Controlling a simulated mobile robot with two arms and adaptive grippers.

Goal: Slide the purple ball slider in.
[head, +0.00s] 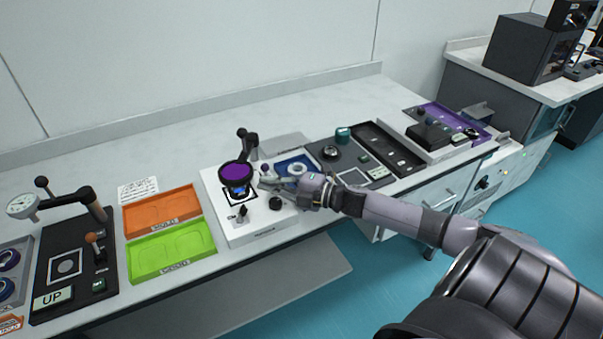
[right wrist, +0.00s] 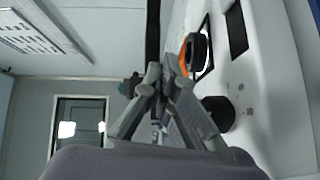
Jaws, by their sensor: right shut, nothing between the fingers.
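A purple-topped round part with a black rim (head: 236,171) sits above the white station (head: 222,215) in the head view. My right gripper (head: 263,181) is just right of the purple-topped part, above the white station. In the right wrist view its fingers (right wrist: 160,76) are together and empty. Whether they touch anything is unclear. An orange-and-black ring part (right wrist: 188,52) lies beyond the fingers in that view. My left gripper is not in view.
A black post with a knob (head: 246,140) stands behind the purple-topped part. A black knob (head: 275,203) and a small lever (head: 243,212) are on the station's front. Orange (head: 163,202) and green (head: 170,251) trays lie left. A blue tray (head: 312,156) lies right.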

